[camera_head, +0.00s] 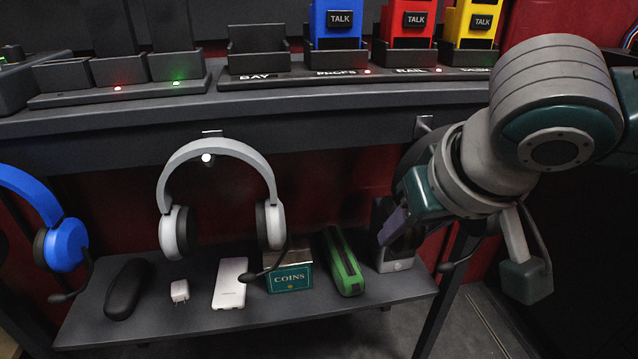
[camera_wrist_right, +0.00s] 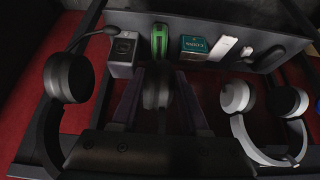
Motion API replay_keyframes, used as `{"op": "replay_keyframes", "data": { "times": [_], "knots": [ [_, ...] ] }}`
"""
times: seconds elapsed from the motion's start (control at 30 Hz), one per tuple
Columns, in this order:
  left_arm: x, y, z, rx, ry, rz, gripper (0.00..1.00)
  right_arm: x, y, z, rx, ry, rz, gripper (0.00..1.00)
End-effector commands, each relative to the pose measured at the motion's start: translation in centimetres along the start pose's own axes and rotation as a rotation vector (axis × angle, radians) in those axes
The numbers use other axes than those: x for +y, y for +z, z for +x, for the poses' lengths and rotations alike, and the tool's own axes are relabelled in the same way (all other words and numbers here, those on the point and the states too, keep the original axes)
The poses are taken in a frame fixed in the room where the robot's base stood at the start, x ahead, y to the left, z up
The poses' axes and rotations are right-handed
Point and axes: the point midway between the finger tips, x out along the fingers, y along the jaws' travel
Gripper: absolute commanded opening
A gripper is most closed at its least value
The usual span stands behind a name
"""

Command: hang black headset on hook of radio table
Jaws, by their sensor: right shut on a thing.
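The black headset (camera_wrist_right: 68,78) shows in the right wrist view with one ear cup at the left and the other between my fingers. My right gripper (camera_wrist_right: 157,100) is shut on it, and the gripper also shows in the head view (camera_head: 394,226). In the head view my right arm hides most of the headset; a dark part of its band (camera_head: 416,150) shows just below a hook (camera_head: 423,125) on the front edge of the radio table (camera_head: 330,128). I cannot tell whether the band rests on that hook. My left gripper is not in view.
A white headset (camera_head: 215,150) hangs on another hook, and a blue headset (camera_head: 62,243) is at the left. The lower shelf (camera_head: 190,325) holds a black case, charger, white power bank, coin box (camera_head: 290,279), green item (camera_head: 343,265) and grey box (camera_head: 398,258).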

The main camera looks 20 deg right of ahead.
Motion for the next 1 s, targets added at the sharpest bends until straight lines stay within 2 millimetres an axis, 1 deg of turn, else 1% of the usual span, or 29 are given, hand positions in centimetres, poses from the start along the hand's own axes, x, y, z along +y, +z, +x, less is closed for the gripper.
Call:
{"op": "replay_keyframes", "data": {
  "times": [0.03,0.73,0.8,1.0],
  "knots": [
    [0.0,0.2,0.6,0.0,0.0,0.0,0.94,0.0,-0.3,0.5,0.004,0.0,0.001,0.0],
    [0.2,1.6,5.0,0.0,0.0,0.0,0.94,0.1,-3.6,2.8,0.003,-0.001,0.0,0.0],
    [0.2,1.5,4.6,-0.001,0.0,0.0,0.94,0.0,-3.8,2.9,0.0,-0.001,0.0,0.0],
    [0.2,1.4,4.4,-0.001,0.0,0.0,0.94,0.0,-4.1,3.8,-0.001,-0.001,0.0,0.0]
  ]
}}
